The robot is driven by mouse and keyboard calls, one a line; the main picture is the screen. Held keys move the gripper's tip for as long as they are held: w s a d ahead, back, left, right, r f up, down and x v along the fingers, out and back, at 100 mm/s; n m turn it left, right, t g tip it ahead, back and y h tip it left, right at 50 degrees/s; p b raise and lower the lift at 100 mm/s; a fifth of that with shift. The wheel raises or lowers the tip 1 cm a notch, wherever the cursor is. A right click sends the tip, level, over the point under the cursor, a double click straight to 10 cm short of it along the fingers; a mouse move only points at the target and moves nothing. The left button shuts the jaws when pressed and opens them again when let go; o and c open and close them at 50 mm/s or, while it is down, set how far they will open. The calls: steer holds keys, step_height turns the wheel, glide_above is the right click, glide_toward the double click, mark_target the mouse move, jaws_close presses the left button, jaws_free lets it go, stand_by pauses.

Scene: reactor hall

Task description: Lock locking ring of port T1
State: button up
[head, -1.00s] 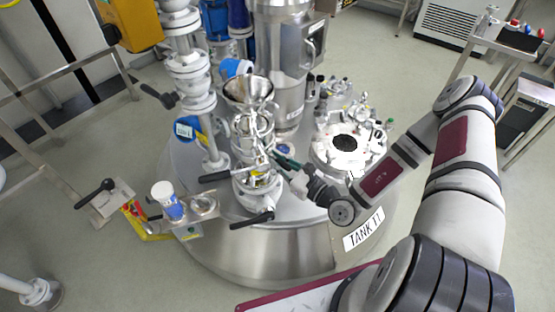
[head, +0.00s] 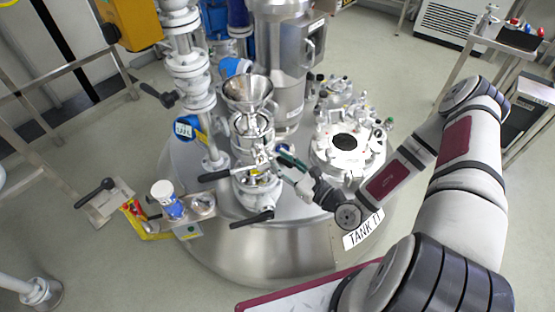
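The tank (head: 290,250) labelled "TANK T1" has a port stack of metal fittings (head: 255,180) on its top, with a steel funnel (head: 248,93) at its upper end. Ring-shaped metal parts (head: 252,125) sit below the funnel; I cannot tell for sure which is the locking ring or whether it is locked. My gripper (head: 277,160) reaches in from the right, its tip at the right side of the stack below the funnel. The fingers are small and overlap the fittings, so contact and finger opening are unclear.
Black-handled levers (head: 215,175) stick out from the stack, another (head: 252,220) low in front. A white round hatch (head: 347,150) is right of the stack. A white valve column (head: 195,85) stands left, a steel vessel (head: 287,60) behind. A small side shelf (head: 190,222) holds a blue-and-white container (head: 167,198).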

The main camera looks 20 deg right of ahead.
steer(key=v, duration=1)
